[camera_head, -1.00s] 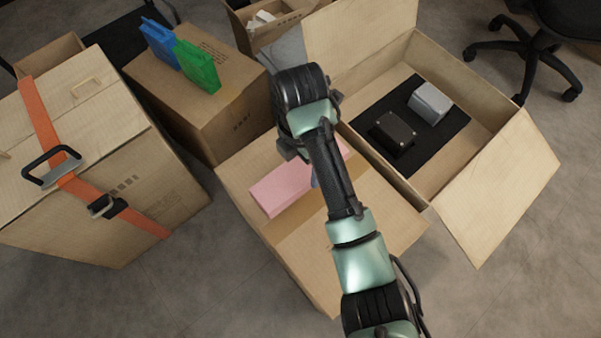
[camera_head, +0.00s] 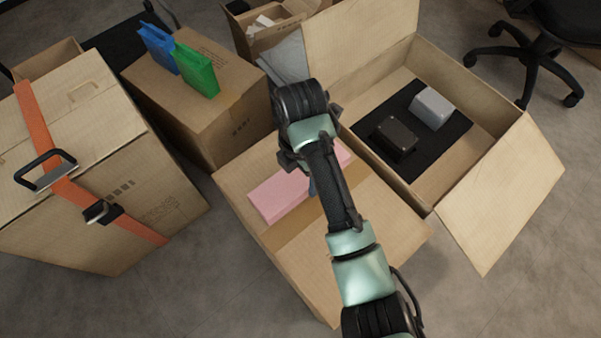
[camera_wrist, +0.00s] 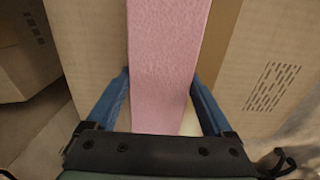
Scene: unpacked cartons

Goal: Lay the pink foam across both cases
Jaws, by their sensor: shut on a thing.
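The pink foam (camera_head: 281,196) is a long block at the top of a closed carton, partly hidden behind my arm. I cannot tell whether it still touches the carton. My gripper (camera_wrist: 160,88) is shut on the foam, with one blue finger along each side; the foam also fills the middle of the wrist view (camera_wrist: 166,50). In the head view my gripper is mostly hidden by my arm. The black case (camera_head: 395,139) and the grey case (camera_head: 432,107) stand side by side, slightly apart, inside the open carton at the right. Nothing lies on them.
The cases stand on a dark mat (camera_head: 440,150) in the open carton (camera_head: 486,113), whose flaps stick up at the back and out at the right. The closed carton (camera_head: 375,228) adjoins it. Green (camera_head: 197,70) and blue (camera_head: 158,48) items stand on another carton. A strapped carton (camera_head: 140,170) is at left.

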